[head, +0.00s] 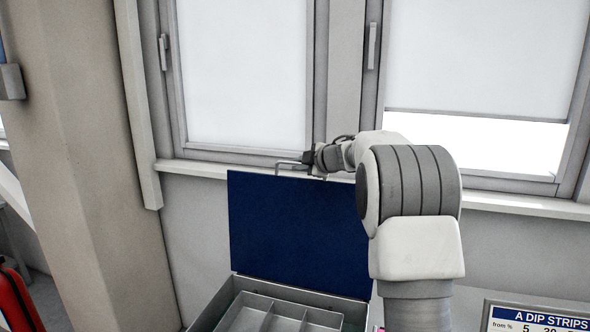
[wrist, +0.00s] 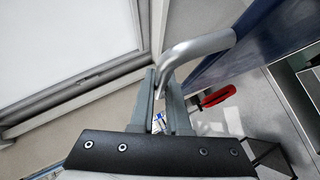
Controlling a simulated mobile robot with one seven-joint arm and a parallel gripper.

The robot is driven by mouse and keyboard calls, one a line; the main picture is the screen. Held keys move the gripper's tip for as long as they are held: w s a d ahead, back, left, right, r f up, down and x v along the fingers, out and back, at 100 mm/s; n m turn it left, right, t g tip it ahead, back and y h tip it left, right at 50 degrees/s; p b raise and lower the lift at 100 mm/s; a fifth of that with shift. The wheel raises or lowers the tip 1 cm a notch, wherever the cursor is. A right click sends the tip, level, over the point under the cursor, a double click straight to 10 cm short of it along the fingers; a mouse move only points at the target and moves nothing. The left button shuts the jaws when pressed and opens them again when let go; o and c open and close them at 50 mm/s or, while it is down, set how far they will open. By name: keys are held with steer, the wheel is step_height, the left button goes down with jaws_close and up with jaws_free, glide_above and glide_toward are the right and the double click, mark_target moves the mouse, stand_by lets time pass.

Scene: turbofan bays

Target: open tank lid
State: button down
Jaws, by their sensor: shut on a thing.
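The tank lid is a dark blue panel (head: 290,230) that stands raised, close to upright, along the back of a grey tank (head: 228,292). The lid also shows edge-on at the upper right of the wrist view (wrist: 245,45). A bent metal handle (wrist: 205,46) juts from the lid, and its bar shows at the lid's top edge in the head view (head: 286,165). My gripper (wrist: 163,92) is shut on the handle's end, between its two fingers. In the head view my gripper (head: 312,160) is small at the lid's top edge. My arm hides the lid's right side.
The tank holds a divided grey tray (head: 275,313). Windows with a sill (head: 200,170) stand close behind the lid. A beige column (head: 85,150) is at left, with a red object (head: 18,300) below. A dip strips sign (head: 540,318) is at lower right.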

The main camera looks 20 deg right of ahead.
steer(key=shift+w+d+f, duration=0.15)
steer(key=shift+w+d, duration=0.25)
steer(key=shift+w, duration=0.2)
steer(key=c, duration=0.9)
jaws_free()
steer(key=b+v, duration=0.2)
steer(key=v, duration=1.5)
steer(key=shift+s+b, duration=0.15)
steer(key=shift+b, duration=0.2)
steer(key=shift+d, duration=0.1)
